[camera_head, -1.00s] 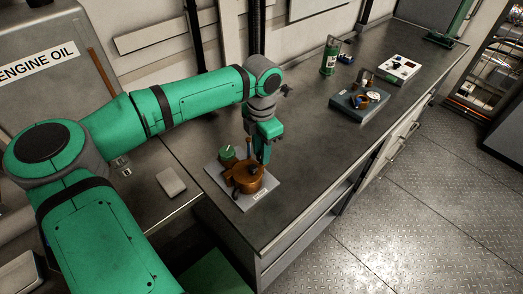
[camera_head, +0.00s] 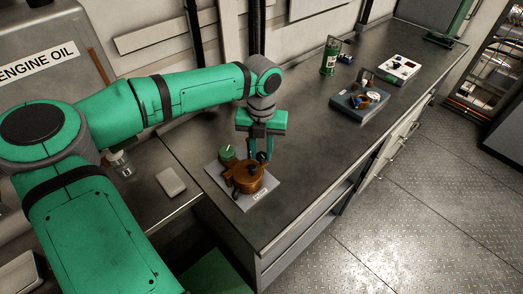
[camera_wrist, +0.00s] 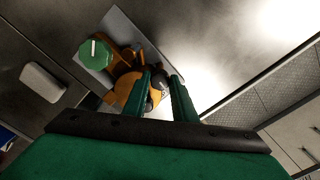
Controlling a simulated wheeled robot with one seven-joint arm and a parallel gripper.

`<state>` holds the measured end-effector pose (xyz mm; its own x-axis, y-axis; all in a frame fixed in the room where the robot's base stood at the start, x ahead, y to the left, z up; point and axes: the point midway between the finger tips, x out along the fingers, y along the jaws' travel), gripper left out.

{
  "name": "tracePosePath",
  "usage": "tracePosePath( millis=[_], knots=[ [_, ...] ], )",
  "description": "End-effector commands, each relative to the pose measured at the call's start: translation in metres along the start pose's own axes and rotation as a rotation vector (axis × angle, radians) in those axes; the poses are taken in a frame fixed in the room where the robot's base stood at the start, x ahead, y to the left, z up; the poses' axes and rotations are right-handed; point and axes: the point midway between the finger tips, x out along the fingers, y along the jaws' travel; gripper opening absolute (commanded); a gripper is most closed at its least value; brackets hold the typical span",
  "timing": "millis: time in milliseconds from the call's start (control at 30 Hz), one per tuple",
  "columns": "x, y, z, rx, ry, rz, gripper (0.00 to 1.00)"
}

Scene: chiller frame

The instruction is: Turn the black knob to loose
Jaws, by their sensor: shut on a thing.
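The brown-orange device (camera_head: 247,180) sits on a light plate (camera_head: 268,197) at the near end of the bench. A black knob (camera_head: 262,157) is at its far side, partly hidden by my fingers. My gripper (camera_head: 260,154) points down over it. In the wrist view, the black knob (camera_wrist: 156,92) sits between the two green fingers of my gripper (camera_wrist: 164,86), which are shut on it. A green knob (camera_head: 227,152) stands at the back left of the plate; it also shows in the wrist view (camera_wrist: 97,53). Any mark showing tight or loose is not readable.
A grey block (camera_head: 171,182) lies left of the plate. A green cylinder (camera_head: 329,60), a dark tray with parts (camera_head: 345,104) and a white box (camera_head: 400,66) stand farther along the bench. The bench between is clear.

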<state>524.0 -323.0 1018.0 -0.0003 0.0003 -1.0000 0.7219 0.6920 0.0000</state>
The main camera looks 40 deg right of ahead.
Motion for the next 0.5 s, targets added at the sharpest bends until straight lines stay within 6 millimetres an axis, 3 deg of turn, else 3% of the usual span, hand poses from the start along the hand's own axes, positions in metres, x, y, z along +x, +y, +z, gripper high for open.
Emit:
tracePosePath(
  millis=[500],
  knots=[
    [-0.0009, -0.0005, 0.0006, -0.115, -0.002, 0.0, 0.02]
  ],
)
